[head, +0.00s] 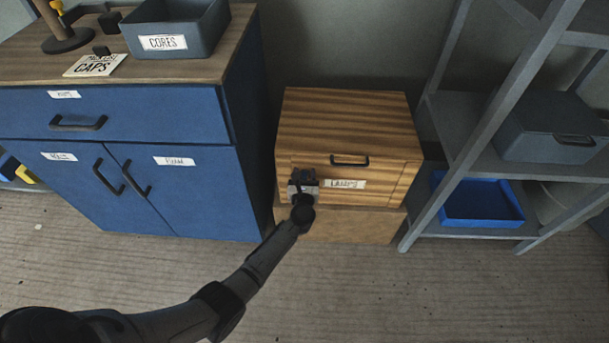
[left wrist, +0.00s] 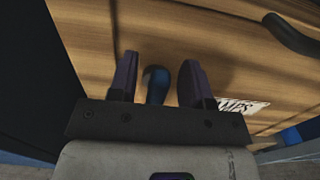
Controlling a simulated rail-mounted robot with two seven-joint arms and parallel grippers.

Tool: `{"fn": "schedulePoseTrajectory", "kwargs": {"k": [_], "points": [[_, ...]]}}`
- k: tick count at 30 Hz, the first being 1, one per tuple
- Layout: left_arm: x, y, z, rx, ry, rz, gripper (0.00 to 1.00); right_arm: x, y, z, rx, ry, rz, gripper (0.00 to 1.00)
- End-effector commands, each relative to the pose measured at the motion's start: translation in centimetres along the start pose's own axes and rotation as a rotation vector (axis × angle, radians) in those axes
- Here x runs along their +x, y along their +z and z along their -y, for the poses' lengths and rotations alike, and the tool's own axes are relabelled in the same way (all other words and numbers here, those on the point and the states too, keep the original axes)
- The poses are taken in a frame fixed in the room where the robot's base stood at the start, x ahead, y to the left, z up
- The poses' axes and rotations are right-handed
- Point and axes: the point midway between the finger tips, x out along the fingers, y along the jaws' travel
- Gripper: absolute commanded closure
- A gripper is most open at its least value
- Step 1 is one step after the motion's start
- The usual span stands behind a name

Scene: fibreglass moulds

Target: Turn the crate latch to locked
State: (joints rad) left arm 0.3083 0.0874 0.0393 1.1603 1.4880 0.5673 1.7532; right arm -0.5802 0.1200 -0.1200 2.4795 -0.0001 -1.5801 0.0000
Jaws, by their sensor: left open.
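The wooden crate (head: 346,125) stands on a plain box between the blue cabinet and the grey shelf. Its front has a dark handle (head: 349,161) and a "LAMPS" label (head: 345,184). My left gripper (head: 303,178) is at the left part of the crate's front, left of the label. In the left wrist view my left gripper (left wrist: 158,82) is open, with a finger on each side of a small blue, rounded piece (left wrist: 156,84), which looks like the latch. I cannot tell whether the fingers touch it. In the head view the gripper hides this piece. My right gripper is not in view.
The blue cabinet (head: 140,140) stands close on the left, with a "CORES" bin (head: 180,28) on top. The grey shelf (head: 465,130) on the right holds a blue tray (head: 480,222) and a grey box (head: 548,130). The floor in front is clear.

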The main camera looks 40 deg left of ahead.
Motion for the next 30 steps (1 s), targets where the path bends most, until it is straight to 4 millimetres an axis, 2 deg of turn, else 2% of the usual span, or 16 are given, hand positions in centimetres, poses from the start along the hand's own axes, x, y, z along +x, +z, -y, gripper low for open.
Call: {"fn": "schedulePoseTrajectory", "kwargs": {"k": [2, 16, 23, 30], "points": [[0.0, 0.01, 0.0, 0.0, 0.0, 0.0, 0.55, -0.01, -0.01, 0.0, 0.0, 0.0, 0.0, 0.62], [-0.03, -0.02, -0.01, 0.0, 0.0, 0.0, 0.99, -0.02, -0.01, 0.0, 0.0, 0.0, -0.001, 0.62], [-0.03, -0.01, 0.04, 0.011, 0.0, 0.0, 1.0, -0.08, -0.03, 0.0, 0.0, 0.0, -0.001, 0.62], [-0.01, 0.02, 0.32, 0.114, 0.002, -0.002, 1.0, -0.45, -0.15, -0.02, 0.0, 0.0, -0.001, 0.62]]}}
